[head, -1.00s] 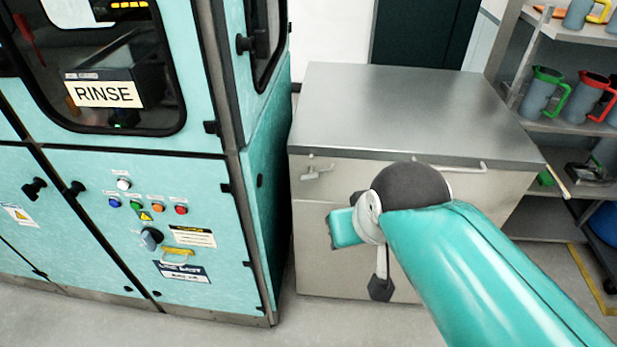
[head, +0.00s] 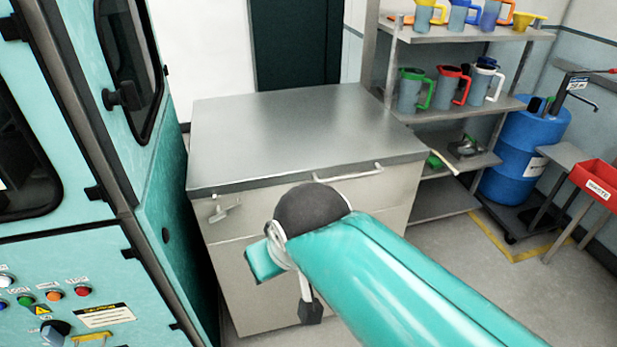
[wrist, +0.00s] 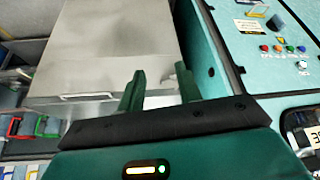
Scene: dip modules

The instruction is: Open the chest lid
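The chest (head: 250,280) is a pale metal box standing on the floor in the middle of the head view. Its grey lid (head: 300,130) lies flat and closed on top. A bar handle (head: 348,174) runs along the upper front at the right, and a small latch (head: 224,208) sits at the upper left. In the wrist view the lid (wrist: 110,40) and handle (wrist: 86,97) show beyond my gripper (wrist: 159,80). Its two green fingers are apart with nothing between them. My arm hides part of the chest front in the head view.
A teal machine (head: 165,200) with buttons stands close at the chest's left. Shelves (head: 455,115) with coloured jugs stand at its right, then a blue drum (head: 515,160) and a red bin (head: 598,185). Bare floor (head: 470,280) lies at the front right.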

